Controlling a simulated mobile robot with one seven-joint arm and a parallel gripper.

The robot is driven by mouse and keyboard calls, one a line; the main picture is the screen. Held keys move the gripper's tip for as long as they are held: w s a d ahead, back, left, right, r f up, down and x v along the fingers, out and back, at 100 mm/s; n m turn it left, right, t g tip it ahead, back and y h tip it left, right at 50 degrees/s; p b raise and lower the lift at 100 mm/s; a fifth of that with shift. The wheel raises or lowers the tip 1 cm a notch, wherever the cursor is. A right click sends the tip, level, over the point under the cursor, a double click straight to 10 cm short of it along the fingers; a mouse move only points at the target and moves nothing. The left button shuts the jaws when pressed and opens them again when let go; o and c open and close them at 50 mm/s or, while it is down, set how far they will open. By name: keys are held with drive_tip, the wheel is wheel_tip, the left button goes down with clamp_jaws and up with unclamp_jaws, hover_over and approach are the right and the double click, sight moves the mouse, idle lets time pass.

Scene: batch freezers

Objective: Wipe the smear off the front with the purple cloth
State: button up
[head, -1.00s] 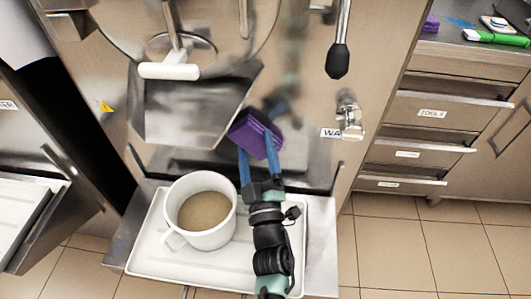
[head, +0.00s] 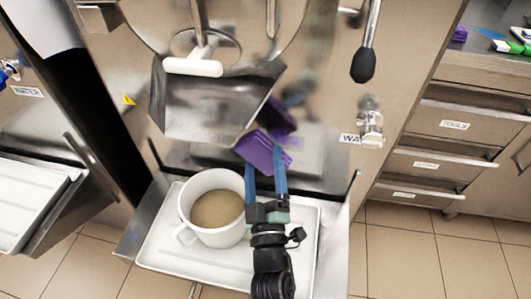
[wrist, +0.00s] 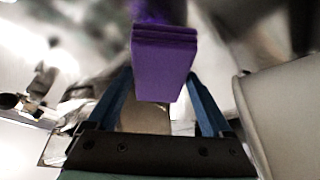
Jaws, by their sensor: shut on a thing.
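The purple cloth (head: 258,152) is a folded pad between the blue fingers of my gripper (head: 266,170). In the wrist view the cloth (wrist: 162,62) sits between the two fingers (wrist: 158,95). My gripper is shut on it, in front of the steel freezer front (head: 318,100), below and right of the spout. A purple reflection of the cloth shows in the front just behind it. I cannot tell whether cloth and front touch. A darker blurred patch shows on the front above the cloth; I cannot tell smear from reflection.
A white mug (head: 213,208) of tan liquid stands on the white drip tray (head: 165,245), just left of my gripper. The steel chute (head: 205,105) hangs above. A tap (head: 370,125) and a black-knobbed lever (head: 364,65) are on the right. Drawers (head: 450,125) stand further right.

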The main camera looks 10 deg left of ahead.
drive_tip(key=shift+s, duration=0.85)
drive_tip(key=s, duration=0.3)
idle(0.4)
drive_tip(key=shift+w, duration=3.45)
drive_tip(key=shift+w, duration=1.05)
drive_tip(key=shift+d, duration=0.1)
